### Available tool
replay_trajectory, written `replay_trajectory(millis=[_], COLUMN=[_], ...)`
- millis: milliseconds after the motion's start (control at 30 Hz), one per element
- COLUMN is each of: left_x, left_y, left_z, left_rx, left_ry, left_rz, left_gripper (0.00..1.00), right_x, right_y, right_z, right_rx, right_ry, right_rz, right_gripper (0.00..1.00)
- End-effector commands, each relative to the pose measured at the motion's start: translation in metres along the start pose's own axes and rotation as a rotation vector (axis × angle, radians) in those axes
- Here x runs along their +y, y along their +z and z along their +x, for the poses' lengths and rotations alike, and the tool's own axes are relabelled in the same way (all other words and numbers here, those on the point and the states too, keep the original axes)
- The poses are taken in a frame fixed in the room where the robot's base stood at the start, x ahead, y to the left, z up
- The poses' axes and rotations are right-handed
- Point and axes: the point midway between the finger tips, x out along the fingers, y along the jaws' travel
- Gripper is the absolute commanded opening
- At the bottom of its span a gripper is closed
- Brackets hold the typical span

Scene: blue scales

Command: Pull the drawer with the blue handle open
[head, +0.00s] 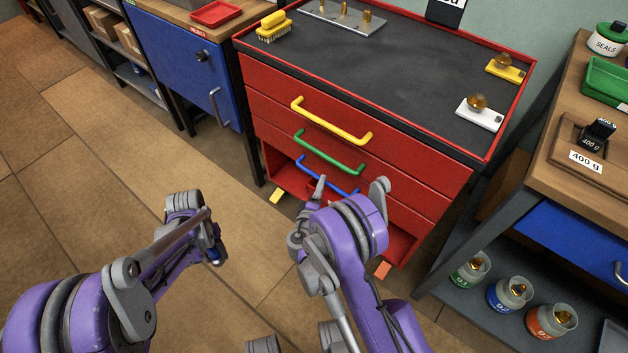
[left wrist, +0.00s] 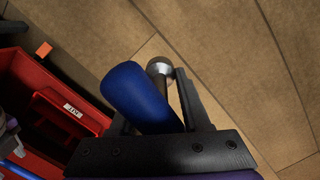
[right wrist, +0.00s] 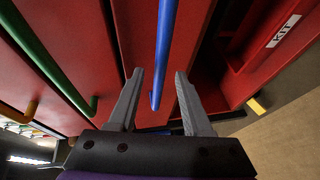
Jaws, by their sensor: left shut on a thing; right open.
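The red cabinet (head: 262,85) has stacked drawers with a yellow, a green and a blue handle. The blue handle (head: 325,174) is on the lowest of these, and that drawer's front looks flush with the others. My right gripper (head: 350,188) is at this drawer, partly hiding it. In the right wrist view the blue handle (right wrist: 164,45) runs lengthwise between the open fingertips (right wrist: 158,76); contact cannot be told. My left gripper (head: 214,252) is away from the cabinet, over the floor, shut on a blue-handled tool (left wrist: 135,92) with a metal ball end (left wrist: 160,67).
The yellow handle (head: 330,120) and green handle (head: 328,151) are above the blue one. Below is an open bay with a red labelled bin (left wrist: 68,118). A blue cabinet (head: 185,65) stands left, a wooden bench (head: 560,165) right.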

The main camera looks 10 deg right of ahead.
Motion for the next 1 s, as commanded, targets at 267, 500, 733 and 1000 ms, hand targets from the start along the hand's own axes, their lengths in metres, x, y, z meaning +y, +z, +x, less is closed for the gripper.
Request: replay_trajectory(millis=[267, 500, 733, 1000], left_x=[0.0, 0.0, 0.0, 0.0], left_y=[-0.001, -0.001, -0.001, -0.001], left_z=[0.004, 0.004, 0.004, 0.004], left_rx=[-0.001, -0.001, -0.001, -0.001], left_ry=[0.0, 0.0, 0.0, 0.0], left_rz=[0.0, 0.0, 0.0, 0.0], left_gripper=[0.0, 0.0, 0.0, 0.0], right_x=[0.0, 0.0, 0.0, 0.001], right_y=[0.001, 0.0, 0.0, 0.0], right_z=[0.031, 0.034, 0.034, 0.034], right_rx=[-0.001, 0.0, 0.0, 0.0], right_ry=[0.0, 0.0, 0.0, 0.0], right_rz=[0.0, 0.0, 0.0, 0.0], right_gripper=[0.5, 0.5, 0.24, 0.0])
